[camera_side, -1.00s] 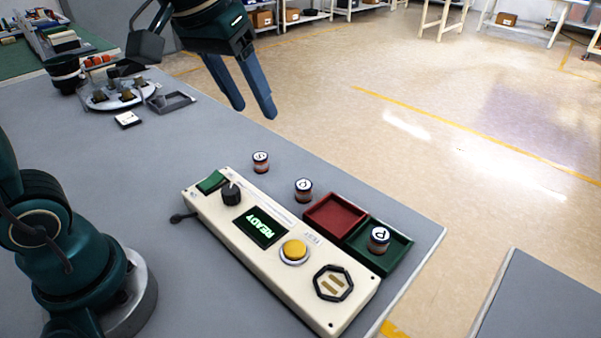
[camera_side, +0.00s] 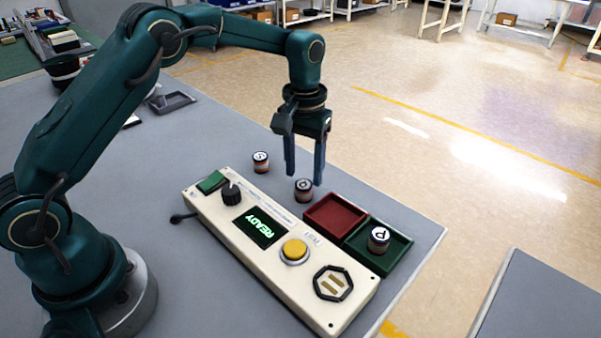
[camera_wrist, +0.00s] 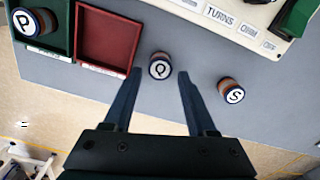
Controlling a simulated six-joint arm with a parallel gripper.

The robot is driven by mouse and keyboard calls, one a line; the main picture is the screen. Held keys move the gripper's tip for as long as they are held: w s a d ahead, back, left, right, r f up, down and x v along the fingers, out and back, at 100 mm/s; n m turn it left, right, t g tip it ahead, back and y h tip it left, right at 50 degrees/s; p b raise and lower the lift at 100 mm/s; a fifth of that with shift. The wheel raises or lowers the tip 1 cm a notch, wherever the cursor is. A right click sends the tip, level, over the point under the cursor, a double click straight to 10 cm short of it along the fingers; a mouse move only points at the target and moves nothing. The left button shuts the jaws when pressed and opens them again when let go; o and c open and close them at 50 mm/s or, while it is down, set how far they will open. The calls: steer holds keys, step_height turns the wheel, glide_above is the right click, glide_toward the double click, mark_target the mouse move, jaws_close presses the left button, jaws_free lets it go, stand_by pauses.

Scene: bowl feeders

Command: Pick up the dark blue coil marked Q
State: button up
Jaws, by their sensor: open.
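The coil marked Q (camera_wrist: 160,66) stands upright on the grey table, with a white top, a dark blue rim and a copper-coloured winding. It also shows in the side view (camera_side: 303,190), beside the red tray. My gripper (camera_wrist: 158,74) is open and points down, with its fingertips on either side of the Q coil in the wrist view. In the side view my gripper (camera_side: 304,180) is at the Q coil, one finger partly beside it. I cannot tell the exact height of the fingertips above the table. Nothing is held.
The coil marked S (camera_wrist: 233,92) stands to one side of Q. A red tray (camera_wrist: 105,35) is empty. The coil marked P (camera_side: 379,237) sits in the green tray (camera_side: 401,246). The cream control box (camera_side: 200,204) reads READY and lies close to the coils.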

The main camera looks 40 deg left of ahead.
mark_target(304, 191)
steer(key=shift+f, duration=1.45)
jaws_close()
steer(key=shift+r, duration=0.1)
